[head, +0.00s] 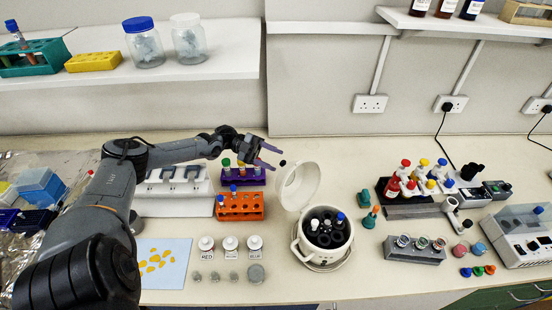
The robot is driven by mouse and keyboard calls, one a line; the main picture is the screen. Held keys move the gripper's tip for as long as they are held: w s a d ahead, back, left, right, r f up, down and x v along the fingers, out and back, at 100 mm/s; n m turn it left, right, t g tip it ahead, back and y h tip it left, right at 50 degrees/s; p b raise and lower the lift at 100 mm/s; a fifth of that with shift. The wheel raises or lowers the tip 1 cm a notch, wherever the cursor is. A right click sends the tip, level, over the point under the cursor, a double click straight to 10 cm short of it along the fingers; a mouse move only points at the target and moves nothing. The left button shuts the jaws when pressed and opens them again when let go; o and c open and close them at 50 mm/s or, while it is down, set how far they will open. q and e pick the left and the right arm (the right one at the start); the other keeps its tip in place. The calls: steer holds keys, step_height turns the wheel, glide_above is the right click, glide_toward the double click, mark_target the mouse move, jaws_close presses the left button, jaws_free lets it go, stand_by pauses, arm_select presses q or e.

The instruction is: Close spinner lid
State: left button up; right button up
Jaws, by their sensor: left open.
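The spinner (310,252) is a white round bowl with a dark rotor inside. A blue-capped tube and a white-capped tube stand in the rotor. Its lid (302,186) is a translucent white dome, standing open and tilted up at the back left of the bowl. My left gripper (270,155) reaches in from the left and is open and empty. Its purple fingertips are up and to the left of the lid, close to a small dark knob (283,163) at the lid's edge. I cannot tell whether they touch. My right gripper is not in view.
An orange rack (240,213) and a purple rack (243,180) with tubes stand left of the spinner, below my left gripper. White-lidded jars (230,243) are at the front left. Colored bottles (405,168) stand to the right. The bench between spinner and grey block (415,258) is mostly clear.

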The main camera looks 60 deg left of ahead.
arm_select(q)
steer(key=shift+x, duration=0.95)
steer(key=shift+c, duration=0.5)
jaws_close()
